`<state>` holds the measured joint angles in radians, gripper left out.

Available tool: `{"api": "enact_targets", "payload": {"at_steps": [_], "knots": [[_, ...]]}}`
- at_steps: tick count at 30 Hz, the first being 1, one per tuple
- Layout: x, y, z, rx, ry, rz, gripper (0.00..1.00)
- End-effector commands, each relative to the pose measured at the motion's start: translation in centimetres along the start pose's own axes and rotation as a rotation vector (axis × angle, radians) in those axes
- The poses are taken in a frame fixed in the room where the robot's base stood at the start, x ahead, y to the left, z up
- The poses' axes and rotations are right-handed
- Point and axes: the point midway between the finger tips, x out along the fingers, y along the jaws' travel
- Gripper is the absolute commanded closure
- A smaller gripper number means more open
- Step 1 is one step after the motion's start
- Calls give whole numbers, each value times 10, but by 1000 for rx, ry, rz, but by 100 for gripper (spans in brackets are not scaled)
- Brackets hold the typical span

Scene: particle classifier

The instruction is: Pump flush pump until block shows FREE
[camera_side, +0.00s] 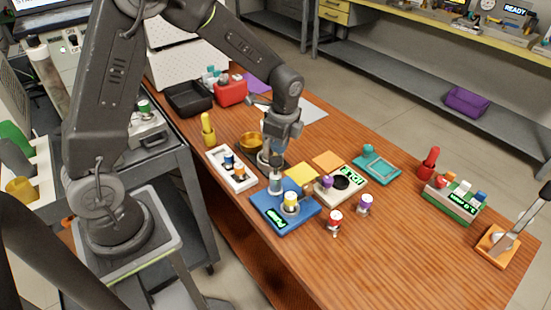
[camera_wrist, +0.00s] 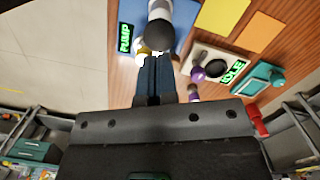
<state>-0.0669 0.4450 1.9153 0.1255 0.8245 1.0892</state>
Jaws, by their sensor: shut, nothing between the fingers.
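The flush pump has a blue base (camera_side: 262,215) with a green display that reads PUMP in the wrist view (camera_wrist: 125,38). A grey upright plunger (camera_side: 275,184) stands on it, and a yellow-topped vial (camera_side: 291,201) is beside the plunger. My gripper (camera_side: 272,160) is shut and empty, just above or against the plunger top; I cannot tell whether they touch. In the wrist view my shut fingers (camera_wrist: 155,60) point at the plunger's dark round end (camera_wrist: 160,37). A green and white block (camera_side: 455,203) at the right has a lit display, too small to read surely.
A cream unit (camera_side: 345,189) with a black disc shows IDLE. Loose red-capped (camera_side: 335,220) and purple-capped (camera_side: 365,204) vials stand in front. A white rack (camera_side: 231,168), brass bowl (camera_side: 251,141) and teal device (camera_side: 376,167) are nearby. The front right table is mostly clear.

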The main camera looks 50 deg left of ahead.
Motion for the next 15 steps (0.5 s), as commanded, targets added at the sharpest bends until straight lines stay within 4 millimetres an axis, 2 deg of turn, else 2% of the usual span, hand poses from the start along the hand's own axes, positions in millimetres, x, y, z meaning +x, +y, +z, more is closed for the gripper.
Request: {"api": "enact_targets", "payload": {"at_steps": [6, 15], "knots": [[21, 0, 0, 0, -1, 1, 100], [27, 0, 0, 1, 0, -1, 100]]}}
